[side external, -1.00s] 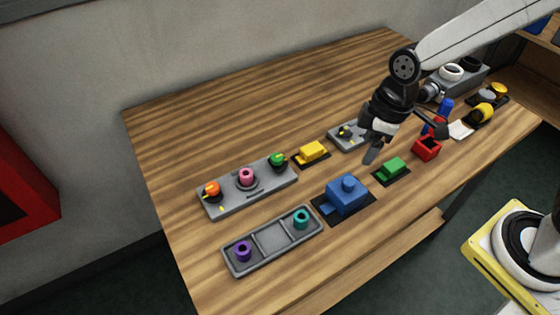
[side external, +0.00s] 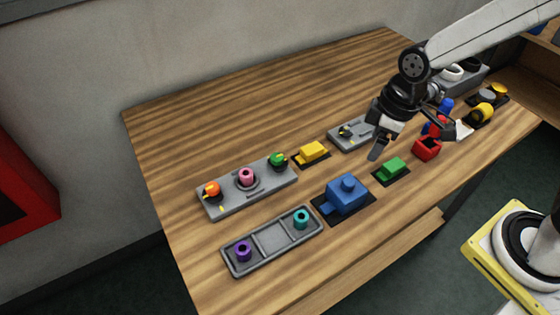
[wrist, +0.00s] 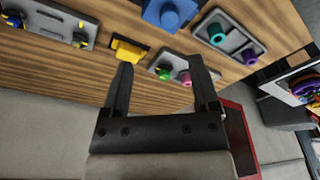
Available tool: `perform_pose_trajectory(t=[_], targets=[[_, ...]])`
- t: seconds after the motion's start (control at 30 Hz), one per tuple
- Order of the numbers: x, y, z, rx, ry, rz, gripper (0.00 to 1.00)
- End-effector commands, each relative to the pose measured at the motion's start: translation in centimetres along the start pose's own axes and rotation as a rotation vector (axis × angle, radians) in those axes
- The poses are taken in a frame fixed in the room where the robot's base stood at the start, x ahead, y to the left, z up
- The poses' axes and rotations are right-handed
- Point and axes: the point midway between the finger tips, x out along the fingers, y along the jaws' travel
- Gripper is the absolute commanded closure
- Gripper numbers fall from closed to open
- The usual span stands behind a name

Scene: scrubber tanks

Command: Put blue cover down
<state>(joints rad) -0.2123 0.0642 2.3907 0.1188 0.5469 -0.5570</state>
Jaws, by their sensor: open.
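The blue cover (side external: 346,196), a block with a round knob on top, sits on a black mat (side external: 330,214) near the table's front edge. It also shows at the top of the wrist view (wrist: 170,12), beyond the fingertips. My gripper (side external: 412,138) is open and empty, above the table to the right of the blue cover and apart from it. Its two spread fingers show in the wrist view (wrist: 162,75) with nothing between them.
Trays with coloured rings (side external: 262,222) and pegs (side external: 220,204) stand left. The table's back left is clear.

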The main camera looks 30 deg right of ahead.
Motion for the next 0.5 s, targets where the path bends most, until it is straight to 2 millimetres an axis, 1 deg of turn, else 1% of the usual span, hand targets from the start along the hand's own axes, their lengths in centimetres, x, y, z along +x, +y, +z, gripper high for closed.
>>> perform_pose_trajectory(t=[0.3,0.4,0.5], targets=[[0.6,3.3,4.4,0.427,0.037,0.084,0.23],[0.7,4.0,5.6,0.543,0.053,0.104,0.23],[0.8,4.4,6.4,0.621,0.064,0.116,0.23]])
